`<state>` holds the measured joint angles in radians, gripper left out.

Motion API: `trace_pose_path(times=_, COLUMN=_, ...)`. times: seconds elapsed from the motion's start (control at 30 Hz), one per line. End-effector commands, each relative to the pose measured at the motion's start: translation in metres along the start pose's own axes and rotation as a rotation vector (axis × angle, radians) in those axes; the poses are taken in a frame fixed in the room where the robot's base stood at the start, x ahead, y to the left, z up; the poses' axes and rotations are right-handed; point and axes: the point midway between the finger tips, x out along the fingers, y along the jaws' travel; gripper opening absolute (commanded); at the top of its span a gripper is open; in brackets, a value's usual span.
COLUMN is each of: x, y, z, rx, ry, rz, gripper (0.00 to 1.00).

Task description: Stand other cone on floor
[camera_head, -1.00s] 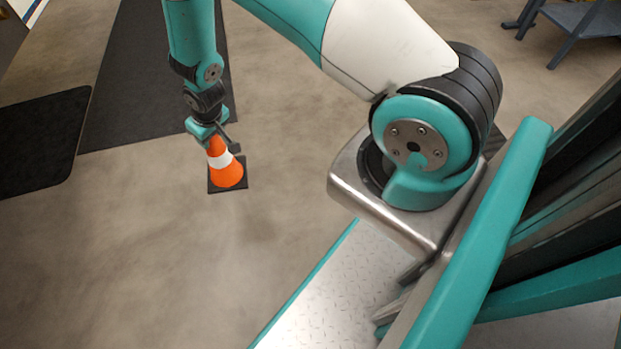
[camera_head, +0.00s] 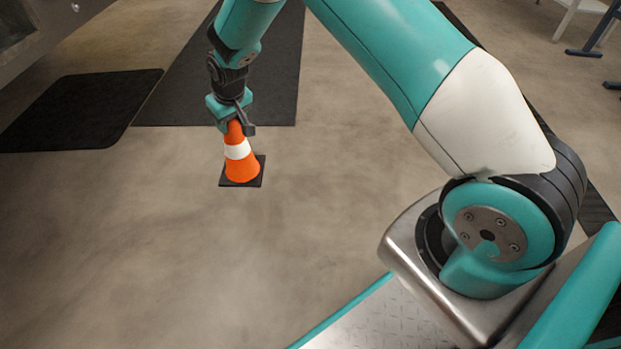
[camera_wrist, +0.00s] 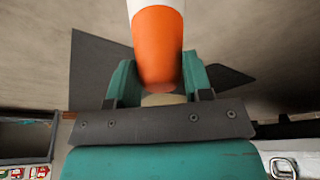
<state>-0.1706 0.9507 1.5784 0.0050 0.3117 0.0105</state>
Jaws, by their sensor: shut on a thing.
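An orange cone (camera_head: 241,167) with a white band and a square black base is upright in the head view. My gripper (camera_head: 236,123) is shut on its top from above. Whether the base touches the floor (camera_head: 150,240) or hangs just above it, I cannot tell. In the wrist view the cone (camera_wrist: 158,45) sits between the two teal fingers of my gripper (camera_wrist: 158,85). No second cone is in view.
A dark mat (camera_head: 75,108) lies at the left, and a long dark strip (camera_head: 270,80) runs behind the cone. Trestle-like legs (camera_head: 590,45) stand at the far right. Bare floor is clear around and in front of the cone.

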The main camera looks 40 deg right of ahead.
Motion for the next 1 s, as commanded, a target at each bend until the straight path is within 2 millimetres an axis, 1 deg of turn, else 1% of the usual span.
trace_pose_path(times=0.07, x=0.001, y=0.0, z=0.0, rx=0.0, ry=0.001, rz=0.0, gripper=0.0)
trace_pose_path(times=0.17, x=0.014, y=0.0, z=0.005, rx=0.0, ry=-0.001, rz=0.0, gripper=0.0)
trace_pose_path(times=0.27, x=0.04, y=0.0, z=0.013, rx=0.0, ry=-0.003, rz=0.0, gripper=0.0)
trace_pose_path(times=0.3, x=0.052, y=0.0, z=0.017, rx=0.0, ry=-0.003, rz=0.0, gripper=0.0)
trace_pose_path(times=0.5, x=0.107, y=0.0, z=0.034, rx=0.0, ry=-0.002, rz=0.0, gripper=0.0)
trace_pose_path(times=0.6, x=0.129, y=0.0, z=0.041, rx=0.0, ry=-0.001, rz=0.0, gripper=0.0)
trace_pose_path(times=0.7, x=0.143, y=0.0, z=0.044, rx=0.0, ry=0.002, rz=0.0, gripper=0.0)
trace_pose_path(times=0.87, x=0.152, y=0.0, z=0.047, rx=0.0, ry=0.001, rz=0.0, gripper=0.0)
trace_pose_path(times=0.97, x=0.162, y=0.0, z=0.051, rx=0.0, ry=0.0, rz=0.0, gripper=0.0)
trace_pose_path(times=1.0, x=0.168, y=0.0, z=0.053, rx=0.0, ry=0.0, rz=0.0, gripper=0.0)
